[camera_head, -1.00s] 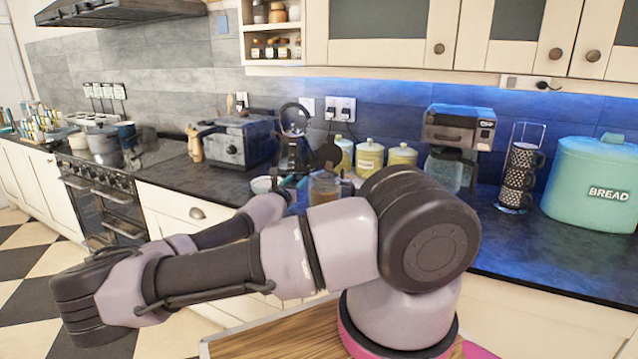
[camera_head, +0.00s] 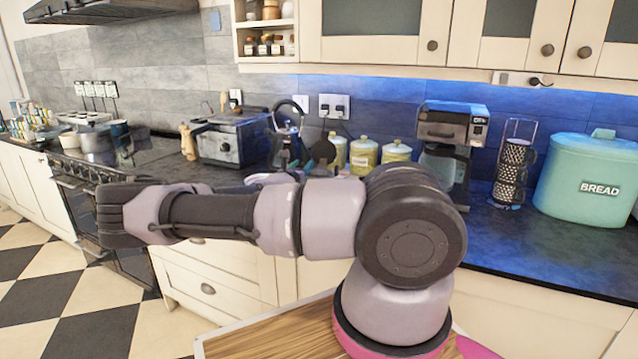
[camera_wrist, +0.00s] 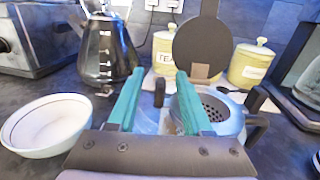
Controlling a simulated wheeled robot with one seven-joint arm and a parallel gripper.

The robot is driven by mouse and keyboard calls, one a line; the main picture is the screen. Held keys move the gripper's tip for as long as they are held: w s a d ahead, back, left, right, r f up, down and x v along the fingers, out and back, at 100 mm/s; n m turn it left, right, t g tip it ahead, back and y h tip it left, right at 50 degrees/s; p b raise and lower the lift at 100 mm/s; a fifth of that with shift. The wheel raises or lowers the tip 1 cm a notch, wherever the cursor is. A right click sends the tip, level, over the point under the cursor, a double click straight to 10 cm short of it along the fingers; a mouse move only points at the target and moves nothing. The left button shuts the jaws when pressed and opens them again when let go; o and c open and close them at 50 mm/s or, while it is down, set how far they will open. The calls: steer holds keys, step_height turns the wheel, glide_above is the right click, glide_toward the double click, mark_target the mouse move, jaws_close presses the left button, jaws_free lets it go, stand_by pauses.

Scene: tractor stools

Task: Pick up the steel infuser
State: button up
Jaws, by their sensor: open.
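The steel infuser (camera_wrist: 217,107) shows in the wrist view as a grey, perforated piece just right of my right finger, which hides part of it. It appears to sit in a clear vessel with a black handle (camera_wrist: 259,103); the vessel's lower part is hidden. My gripper (camera_wrist: 160,74) is open, its two teal fingers pointing toward the back of the counter. A small black knob (camera_wrist: 159,93) shows between the fingers; I cannot tell what it belongs to. In the head view my arm hides the gripper and the infuser.
A white bowl (camera_wrist: 45,125) stands at left. Behind are a dark kettle (camera_wrist: 106,50), a round black paddle (camera_wrist: 201,48) and yellow canisters (camera_wrist: 249,65). A coffee maker (camera_head: 449,143), cup rack (camera_head: 512,170) and bread bin (camera_head: 590,180) stand right. The counter before the bin is clear.

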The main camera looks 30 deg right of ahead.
jaws_close()
stand_by(1.4)
